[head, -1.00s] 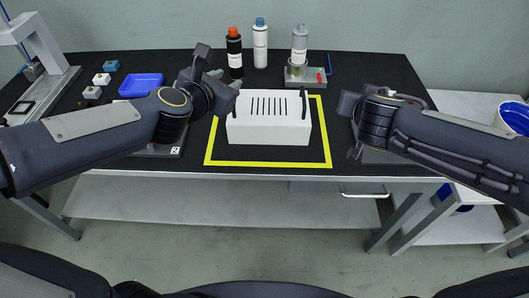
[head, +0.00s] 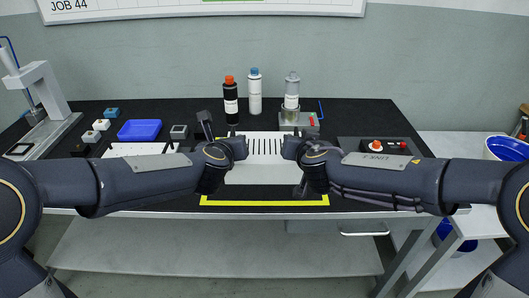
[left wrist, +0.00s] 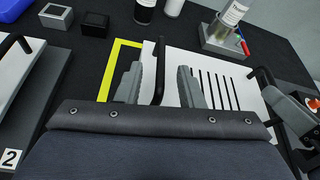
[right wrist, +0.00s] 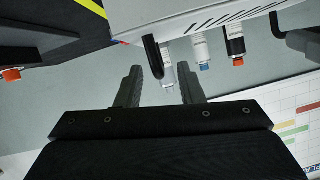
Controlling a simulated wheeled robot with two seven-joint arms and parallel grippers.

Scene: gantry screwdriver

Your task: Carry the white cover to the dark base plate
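The white cover (head: 255,174), with dark slots in its top and a black handle at each end, sits inside the yellow outline. My left gripper (head: 241,146) is at its left end. In the left wrist view, the left gripper's fingers (left wrist: 158,78) are apart, with the left black handle (left wrist: 159,62) between them. My right gripper (head: 290,146) is at the right end. In the right wrist view, its fingers (right wrist: 160,82) are apart, with a black handle (right wrist: 152,50) between the tips. I cannot clearly pick out the dark base plate; my arms hide parts of the table.
Bottles (head: 230,97), a metal holder (head: 292,116) and a blue tray (head: 139,130) stand behind. A control box with an orange button (head: 375,145) is at right.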

